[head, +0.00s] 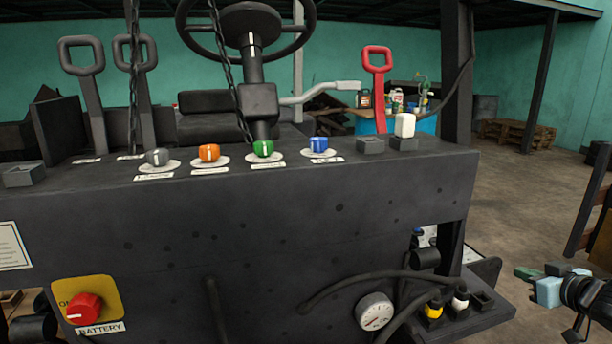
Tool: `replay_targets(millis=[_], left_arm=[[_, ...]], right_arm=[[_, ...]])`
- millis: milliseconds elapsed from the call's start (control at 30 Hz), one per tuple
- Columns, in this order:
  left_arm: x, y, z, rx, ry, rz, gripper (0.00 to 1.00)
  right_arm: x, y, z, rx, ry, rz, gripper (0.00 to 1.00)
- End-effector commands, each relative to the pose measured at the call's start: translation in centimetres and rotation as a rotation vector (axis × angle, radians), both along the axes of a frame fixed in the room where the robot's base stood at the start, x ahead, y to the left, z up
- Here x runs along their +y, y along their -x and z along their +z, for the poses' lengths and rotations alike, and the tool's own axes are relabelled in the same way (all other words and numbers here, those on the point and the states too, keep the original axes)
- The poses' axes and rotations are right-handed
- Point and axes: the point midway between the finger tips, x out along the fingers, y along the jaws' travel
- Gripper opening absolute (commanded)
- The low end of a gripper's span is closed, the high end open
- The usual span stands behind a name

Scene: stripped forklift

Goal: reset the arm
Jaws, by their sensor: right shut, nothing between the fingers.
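My right gripper (541,283) is at the lower right edge of the head view. It is shut and empty, to the right of the forklift's dark panel (250,230) and apart from it. Part of its arm is cut off by the picture edge. My left gripper is not in view. The forklift panel carries a row of grey, orange (208,153), green (263,149) and blue (318,145) knobs on its top.
A low side shelf with a gauge (374,311), hoses, and yellow and white caps (460,299) juts out left of my right gripper. A red handle (376,75) and grey handles (82,80) stand up behind the panel. The floor (530,190) at the right is mostly clear.

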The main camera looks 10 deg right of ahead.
Motion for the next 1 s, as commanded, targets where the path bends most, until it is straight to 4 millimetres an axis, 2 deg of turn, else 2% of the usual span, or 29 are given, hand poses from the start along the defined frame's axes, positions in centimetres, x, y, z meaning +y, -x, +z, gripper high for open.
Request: replay_targets(millis=[33, 200, 367, 500, 600, 733, 900, 1000], left_arm=[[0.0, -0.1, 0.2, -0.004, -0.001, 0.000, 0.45], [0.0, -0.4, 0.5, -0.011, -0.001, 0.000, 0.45], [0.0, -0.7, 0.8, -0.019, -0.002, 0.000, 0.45], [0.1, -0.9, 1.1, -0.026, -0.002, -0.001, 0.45], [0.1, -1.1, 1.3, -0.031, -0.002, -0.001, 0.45], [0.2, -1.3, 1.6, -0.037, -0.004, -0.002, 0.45], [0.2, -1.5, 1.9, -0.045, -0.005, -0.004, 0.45], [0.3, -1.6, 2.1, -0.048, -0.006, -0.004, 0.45]], right_arm=[[0.5, 1.5, -3.2, 0.032, -0.009, 0.001, 0.00], [3.1, 6.7, -12.7, 0.133, -0.009, 0.022, 0.00], [7.3, 12.2, -20.5, 0.220, -0.017, 0.053, 0.00], [12.4, 17.4, -26.1, 0.286, -0.029, 0.087, 0.00], [16.7, 21.0, -29.2, 0.324, -0.040, 0.113, 0.00], [22.7, 25.2, -31.9, 0.364, -0.060, 0.146, 0.00], [30.5, 29.6, -33.4, 0.394, -0.081, 0.182, 0.00], [34.0, 31.2, -33.5, 0.403, -0.089, 0.195, 0.00]])
